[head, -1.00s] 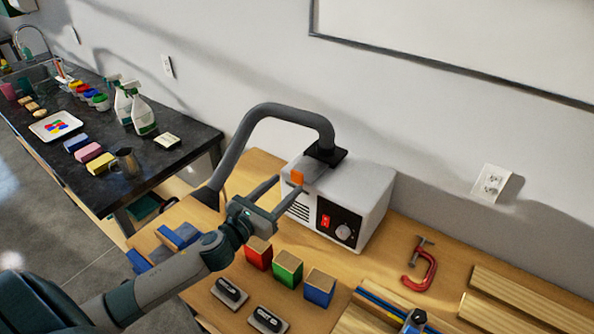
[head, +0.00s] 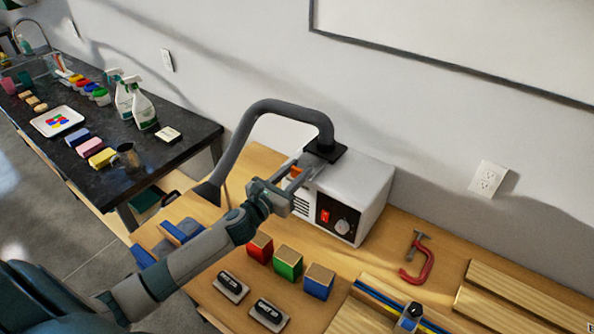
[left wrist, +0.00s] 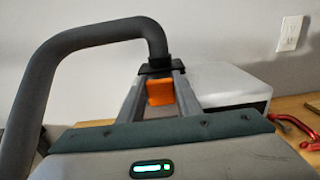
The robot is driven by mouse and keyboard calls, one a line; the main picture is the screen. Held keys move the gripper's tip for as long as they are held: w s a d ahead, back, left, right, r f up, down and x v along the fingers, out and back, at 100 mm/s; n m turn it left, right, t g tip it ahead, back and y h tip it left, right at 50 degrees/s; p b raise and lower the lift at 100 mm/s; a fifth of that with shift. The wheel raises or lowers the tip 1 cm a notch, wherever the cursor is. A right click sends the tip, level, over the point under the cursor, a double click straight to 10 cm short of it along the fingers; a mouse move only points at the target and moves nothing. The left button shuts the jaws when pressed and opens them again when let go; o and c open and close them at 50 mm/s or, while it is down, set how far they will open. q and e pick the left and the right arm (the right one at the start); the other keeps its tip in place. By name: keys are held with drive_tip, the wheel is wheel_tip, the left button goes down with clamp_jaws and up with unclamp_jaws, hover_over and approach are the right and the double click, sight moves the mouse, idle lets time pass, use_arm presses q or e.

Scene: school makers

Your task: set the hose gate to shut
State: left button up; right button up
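The hose gate's orange tab (head: 297,172) shows at the foot of the grey hose (head: 290,110), on top of the white extractor box (head: 365,187). My left gripper (head: 303,167) reaches over the box's near left edge, with its fingers on either side of the tab. The fingers are apart; I cannot tell whether either touches the tab. My right gripper is not in view.
Red, green and blue blocks (head: 288,262) and two black-topped erasers (head: 232,286) lie in front of the box. A red clamp (head: 417,262) and wood strips (head: 520,300) lie to the right. The hose arches down to the left of my gripper.

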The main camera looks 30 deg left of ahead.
use_arm(q)
clamp_jaws()
drive_tip(key=w, duration=0.6)
drive_tip(key=shift+d+b, duration=0.3)
drive_tip(key=shift+d, duration=0.1)
drive_tip(key=shift+w+r, duration=0.1)
drive_tip(key=shift+r, duration=0.1)
drive_tip(key=o, duration=0.7)
unclamp_jaws()
drive_tip(key=shift+o, duration=0.2)
drive_tip(key=shift+w+d, duration=0.1)
drive_tip(key=shift+w, duration=0.15)
drive_tip(key=shift+f, duration=0.2)
drive_tip(key=shift+s, duration=0.15)
